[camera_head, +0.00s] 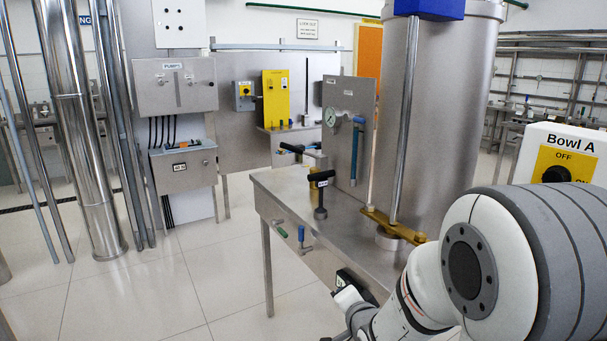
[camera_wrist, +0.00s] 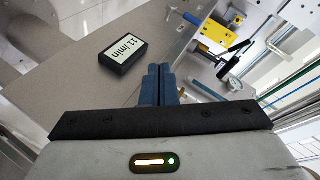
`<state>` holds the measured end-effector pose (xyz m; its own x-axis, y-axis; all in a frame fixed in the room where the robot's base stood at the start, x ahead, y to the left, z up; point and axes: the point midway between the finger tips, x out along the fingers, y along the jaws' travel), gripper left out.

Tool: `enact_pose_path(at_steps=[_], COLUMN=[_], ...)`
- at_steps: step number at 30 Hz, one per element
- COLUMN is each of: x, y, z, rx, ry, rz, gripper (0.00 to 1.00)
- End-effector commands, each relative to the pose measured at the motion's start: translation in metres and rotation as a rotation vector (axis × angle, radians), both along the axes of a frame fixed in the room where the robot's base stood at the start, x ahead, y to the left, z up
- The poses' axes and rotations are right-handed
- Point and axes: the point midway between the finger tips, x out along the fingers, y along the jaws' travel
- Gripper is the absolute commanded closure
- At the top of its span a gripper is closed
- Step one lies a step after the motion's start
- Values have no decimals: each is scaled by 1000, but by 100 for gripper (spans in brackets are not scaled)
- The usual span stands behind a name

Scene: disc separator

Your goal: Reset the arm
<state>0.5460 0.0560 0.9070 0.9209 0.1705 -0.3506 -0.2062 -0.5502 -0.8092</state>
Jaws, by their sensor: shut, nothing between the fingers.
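My gripper (camera_wrist: 158,84) is shut and empty in the wrist view, its two dark blue fingers pressed together. Ahead of it a black display box (camera_wrist: 124,62) reading "11/min" sits on a grey metal surface, apart from the fingers. In the head view my white and grey arm reaches in from the lower right. Its far end is at the bottom, near the front of the steel bench (camera_head: 262,181), and the fingers are not clear there.
A large steel cylinder (camera_head: 440,110) stands on the bench, with a black-handled valve (camera_head: 320,190) and a pressure gauge (camera_head: 330,117) beside it. A white "Bowl A" switch box (camera_head: 572,150) is at the right. Metal pipes (camera_head: 80,130) rise at the left. Tiled floor (camera_head: 140,290) is clear.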

Motion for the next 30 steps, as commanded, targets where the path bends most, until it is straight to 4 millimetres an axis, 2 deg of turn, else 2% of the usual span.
enact_pose_path(at_steps=[1,8,15,21,25,30], x=[-7,-57,-138,-206,-232,-243], y=[-7,-35,-54,-59,-59,-57], z=[17,45,81,107,116,118], rx=[-73,-401,-643,-752,-779,-788], ry=[39,296,571,741,797,818], rz=[3,96,310,525,617,659], gripper=[100,100,100,100,100,100])
